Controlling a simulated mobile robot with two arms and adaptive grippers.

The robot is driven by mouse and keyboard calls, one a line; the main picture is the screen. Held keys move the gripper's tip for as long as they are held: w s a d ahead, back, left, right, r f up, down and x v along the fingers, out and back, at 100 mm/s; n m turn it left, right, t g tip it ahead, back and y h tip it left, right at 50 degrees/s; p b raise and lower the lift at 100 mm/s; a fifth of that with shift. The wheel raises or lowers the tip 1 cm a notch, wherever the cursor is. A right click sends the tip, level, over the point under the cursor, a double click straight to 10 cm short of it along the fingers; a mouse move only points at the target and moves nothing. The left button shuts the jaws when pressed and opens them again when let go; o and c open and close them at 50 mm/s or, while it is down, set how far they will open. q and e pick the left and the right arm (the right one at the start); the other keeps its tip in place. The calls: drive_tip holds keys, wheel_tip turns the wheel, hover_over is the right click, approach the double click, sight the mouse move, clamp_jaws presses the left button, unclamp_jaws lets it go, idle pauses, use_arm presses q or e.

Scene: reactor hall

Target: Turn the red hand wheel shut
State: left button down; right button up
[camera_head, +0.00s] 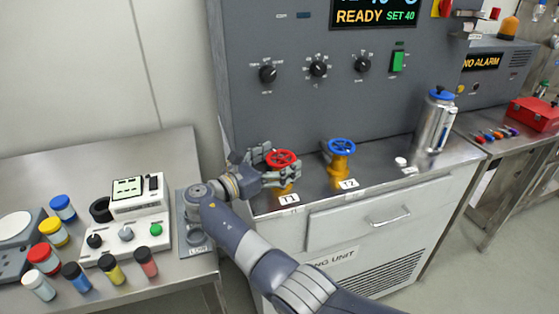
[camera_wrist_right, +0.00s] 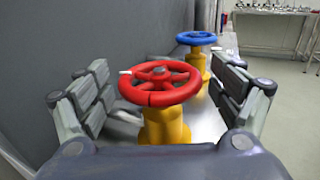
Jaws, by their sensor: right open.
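The red hand wheel (camera_head: 281,159) sits on a yellow valve body labelled T1 on the steel ledge of the grey unit. It also shows in the right wrist view (camera_wrist_right: 160,84), upright on its yellow stem (camera_wrist_right: 163,126). My right gripper (camera_head: 278,164) is open, with one finger on each side of the red wheel. In the right wrist view the fingers (camera_wrist_right: 165,92) stand apart from the rim, with a visible gap on both sides. My left gripper is not in view.
A blue hand wheel (camera_head: 341,147) on a yellow valve labelled T2 stands to the right of the red one. A steel flask (camera_head: 435,122) is further right. A table with a control box (camera_head: 126,240) and several coloured-lid jars lies left. The panel wall rises close behind.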

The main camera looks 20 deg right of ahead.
sight(280, 157)
wheel_tip(280, 157, up, 10)
idle(0.6)
